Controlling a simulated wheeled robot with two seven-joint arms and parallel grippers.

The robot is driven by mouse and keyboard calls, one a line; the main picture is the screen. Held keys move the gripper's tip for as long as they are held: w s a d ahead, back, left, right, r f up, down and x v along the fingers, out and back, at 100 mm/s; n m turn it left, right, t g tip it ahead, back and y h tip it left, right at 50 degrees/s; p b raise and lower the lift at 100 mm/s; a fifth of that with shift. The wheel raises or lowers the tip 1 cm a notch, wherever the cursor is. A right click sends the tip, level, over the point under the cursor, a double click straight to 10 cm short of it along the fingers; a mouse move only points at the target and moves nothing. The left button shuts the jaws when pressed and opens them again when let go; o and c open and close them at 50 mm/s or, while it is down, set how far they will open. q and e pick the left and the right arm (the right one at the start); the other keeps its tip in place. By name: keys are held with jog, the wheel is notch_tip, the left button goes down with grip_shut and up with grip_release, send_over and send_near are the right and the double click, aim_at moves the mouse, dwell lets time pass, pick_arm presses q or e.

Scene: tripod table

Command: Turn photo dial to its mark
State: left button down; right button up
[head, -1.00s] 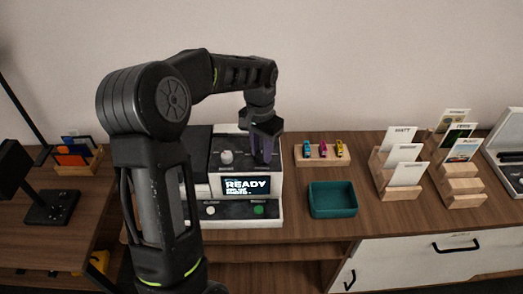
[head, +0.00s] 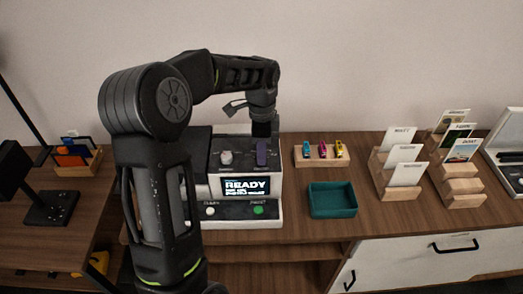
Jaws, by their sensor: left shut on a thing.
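The photo machine (head: 240,221) is a white and dark box on the wooden table, with a lit screen (head: 246,187) that reads READY. A pale round knob (head: 226,157) shows on the left of its dark upper panel. My left gripper (head: 262,158) points down onto the right of that panel. It is shut on the dial there, seen edge-on with a purple finger in front. The gripper hides the dial, and its pointer and mark cannot be made out. A white button (head: 210,211) and a green button (head: 258,210) sit on the front. My right gripper is out of view.
A wooden holder (head: 309,162) with small coloured items and a teal tray (head: 333,211) stand right of the machine. Wooden card racks (head: 466,199) are farther right. My left arm covers the machine's left side. A dark stand (head: 50,207) is at left.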

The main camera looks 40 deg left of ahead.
pick_arm(q)
jog(key=shift+m, duration=0.6)
jog(key=c, duration=1.1)
grip_release()
notch_tip(320, 180, up, 8)
jog(key=shift+w+f+b, duration=0.1)
jog(key=shift+b, duration=0.45)
